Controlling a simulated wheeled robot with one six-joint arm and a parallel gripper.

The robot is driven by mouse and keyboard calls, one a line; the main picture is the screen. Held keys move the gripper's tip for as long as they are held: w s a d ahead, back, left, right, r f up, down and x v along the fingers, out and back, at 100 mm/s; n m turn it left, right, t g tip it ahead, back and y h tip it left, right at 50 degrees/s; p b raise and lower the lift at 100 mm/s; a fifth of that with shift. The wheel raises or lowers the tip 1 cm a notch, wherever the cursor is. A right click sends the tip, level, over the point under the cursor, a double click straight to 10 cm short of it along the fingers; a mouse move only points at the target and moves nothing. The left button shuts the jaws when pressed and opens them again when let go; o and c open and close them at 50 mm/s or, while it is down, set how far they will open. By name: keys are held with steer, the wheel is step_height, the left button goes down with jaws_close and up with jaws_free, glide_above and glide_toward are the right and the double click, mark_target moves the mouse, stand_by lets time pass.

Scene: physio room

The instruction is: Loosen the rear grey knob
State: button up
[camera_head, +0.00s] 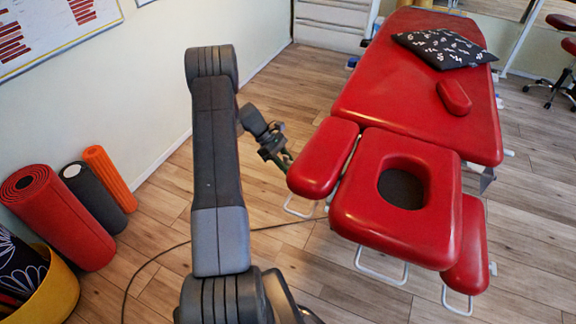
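A red treatment table (390,85) stands at the centre right, with a padded face section (390,220) at its near end and red armrests on both sides. I cannot make out a rear grey knob for certain. A small pale knob-like piece (493,268) shows at the outer side of the right armrest (468,250). Another pale end (508,152) sticks out below the table's right edge. My gripper (286,160) is low beside the left armrest (323,157), to its left. Its fingertips are small and dark, partly lost against the armrest edge, so their opening is unclear.
Red, black and orange foam rolls (108,178) stand along the left wall, near a yellow bin (45,290). A black cable (180,245) lies on the wooden floor. A patterned cushion (445,48) and a small red pad (454,97) lie on the table. Floor left of the table is mostly clear.

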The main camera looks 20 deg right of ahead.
steer(key=v, duration=1.3)
steer(key=shift+f, duration=0.1)
steer(key=x, duration=1.3)
steer(key=shift+s+d+f, duration=0.1)
steer(key=shift+s+f, duration=0.1)
steer(key=shift+s, duration=0.05)
